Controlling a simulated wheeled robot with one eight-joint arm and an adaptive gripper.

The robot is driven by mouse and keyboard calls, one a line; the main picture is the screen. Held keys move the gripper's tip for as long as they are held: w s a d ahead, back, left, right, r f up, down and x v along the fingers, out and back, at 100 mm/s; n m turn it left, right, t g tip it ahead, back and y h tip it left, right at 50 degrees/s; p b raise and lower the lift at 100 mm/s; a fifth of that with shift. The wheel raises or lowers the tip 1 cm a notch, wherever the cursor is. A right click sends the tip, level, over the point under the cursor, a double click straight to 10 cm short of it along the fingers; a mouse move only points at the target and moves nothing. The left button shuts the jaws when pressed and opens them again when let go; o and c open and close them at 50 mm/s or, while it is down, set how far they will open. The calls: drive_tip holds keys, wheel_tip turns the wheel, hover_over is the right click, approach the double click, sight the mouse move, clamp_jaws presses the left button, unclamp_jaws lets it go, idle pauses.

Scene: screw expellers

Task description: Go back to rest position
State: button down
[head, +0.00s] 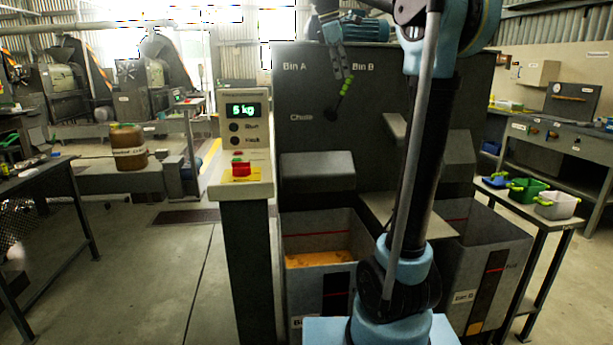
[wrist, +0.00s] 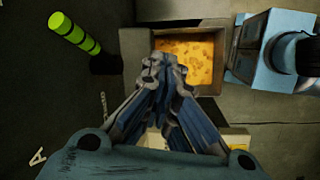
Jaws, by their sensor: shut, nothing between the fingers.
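My gripper (head: 341,72) is in front of the dark machine panel (head: 305,92), high up near the Bin A and Bin B labels. In the wrist view its fingers (wrist: 163,66) are together with nothing between them. The chute lever has a green banded handle (head: 346,87) and tilts up and right towards the Bin B label. The handle (wrist: 75,33) also shows at the upper left of the wrist view, apart from the fingers. My arm crosses the right half of the head view and hides part of the panel.
The left bin (head: 333,222) holds orange material; the right bin (head: 484,250) stands beyond my arm. A control post (head: 240,150) reads 5 kg, with a red button. A side table (head: 535,212) with small trays is at right. Open floor lies at left.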

drive_tip(key=s+d+f+m+y, duration=0.1)
drive_tip(key=s+f+m, duration=0.4)
drive_tip(key=s+f, duration=0.6)
drive_tip(key=s+d+f+m+y, duration=0.1)
drive_tip(key=s+d+f+m, duration=0.3)
drive_tip(key=s+f, duration=0.7)
drive_tip(key=s+d+f+m+y, duration=0.1)
drive_tip(key=s+f+m, duration=0.6)
drive_tip(key=f, duration=1.8)
drive_tip(key=s+d, duration=0.1)
drive_tip(key=s, duration=0.3)
drive_tip(key=shift+s+d, duration=0.25)
drive_tip(key=shift+s, duration=0.05)
drive_tip(key=shift+w+f, duration=0.2)
drive_tip(key=shift+w, duration=0.3)
